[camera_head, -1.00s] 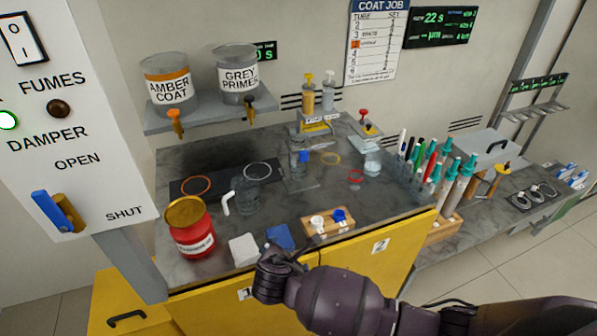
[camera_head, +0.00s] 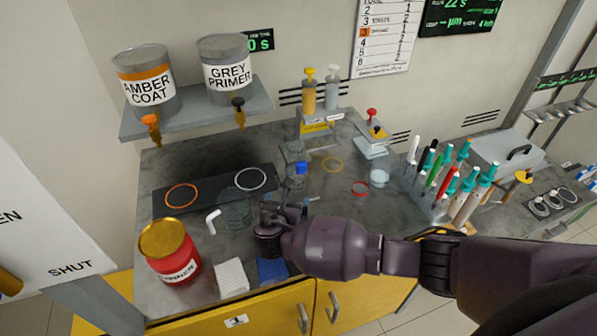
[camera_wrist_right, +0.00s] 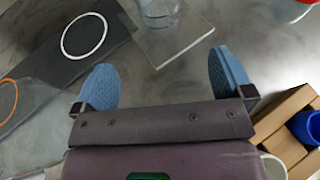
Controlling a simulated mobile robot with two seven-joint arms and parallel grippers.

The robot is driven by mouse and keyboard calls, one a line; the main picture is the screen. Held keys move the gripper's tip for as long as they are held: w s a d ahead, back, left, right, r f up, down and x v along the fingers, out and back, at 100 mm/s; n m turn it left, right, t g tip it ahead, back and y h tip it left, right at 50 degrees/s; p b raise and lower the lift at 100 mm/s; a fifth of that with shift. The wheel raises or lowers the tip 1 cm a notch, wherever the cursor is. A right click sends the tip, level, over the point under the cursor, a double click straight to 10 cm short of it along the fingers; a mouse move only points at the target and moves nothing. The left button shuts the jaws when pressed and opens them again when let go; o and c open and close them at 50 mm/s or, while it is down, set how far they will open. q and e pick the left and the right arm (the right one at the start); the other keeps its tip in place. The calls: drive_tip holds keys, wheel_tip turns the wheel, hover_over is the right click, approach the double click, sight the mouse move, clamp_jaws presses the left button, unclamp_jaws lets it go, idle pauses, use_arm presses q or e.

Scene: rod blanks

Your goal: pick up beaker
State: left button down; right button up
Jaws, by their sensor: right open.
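The clear glass beaker (camera_head: 237,214) with a white handle (camera_head: 213,221) stands on the grey bench, in front of the dark mat (camera_head: 213,191). My right gripper (camera_head: 286,210) is over the bench, just right of the beaker and apart from it. In the right wrist view the right gripper (camera_wrist_right: 165,80) has its two blue fingertips wide apart, with only bare bench between them. A clear, greyish shape at that view's left edge may be part of the beaker; I cannot tell. My left gripper is not in view.
A clear vessel (camera_wrist_right: 158,8) on a square plate (camera_wrist_right: 180,42) stands behind. A pen rack (camera_head: 430,195) stands right.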

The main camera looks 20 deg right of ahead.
drive_tip(key=b+x, duration=0.1)
drive_tip(key=x, duration=0.3)
drive_tip(key=shift+w+d+f, duration=0.1)
drive_tip(key=shift+w+d, duration=0.05)
drive_tip(key=shift+w, duration=0.15)
drive_tip(key=shift+w+d, duration=0.45)
drive_tip(key=shift+w, duration=0.2)
drive_tip(key=shift+r+b+x, duration=0.15)
drive_tip(key=shift+b+x, duration=0.05)
drive_tip(key=shift+x, duration=0.95)
drive_tip(key=shift+r+b+x, duration=0.15)
drive_tip(key=shift+b+x, duration=0.05)
drive_tip(key=shift+x, duration=0.9)
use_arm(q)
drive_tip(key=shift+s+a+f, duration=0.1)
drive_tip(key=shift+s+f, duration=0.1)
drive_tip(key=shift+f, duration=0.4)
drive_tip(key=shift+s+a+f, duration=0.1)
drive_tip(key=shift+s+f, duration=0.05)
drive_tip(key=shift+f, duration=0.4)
use_arm(e)
drive_tip(key=shift+d, duration=0.15)
drive_tip(key=shift+c, duration=0.2)
drive_tip(key=c, duration=0.7)
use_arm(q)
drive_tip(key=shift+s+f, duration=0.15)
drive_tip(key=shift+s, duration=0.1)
use_arm(e)
drive_tip(key=c, duration=0.3)
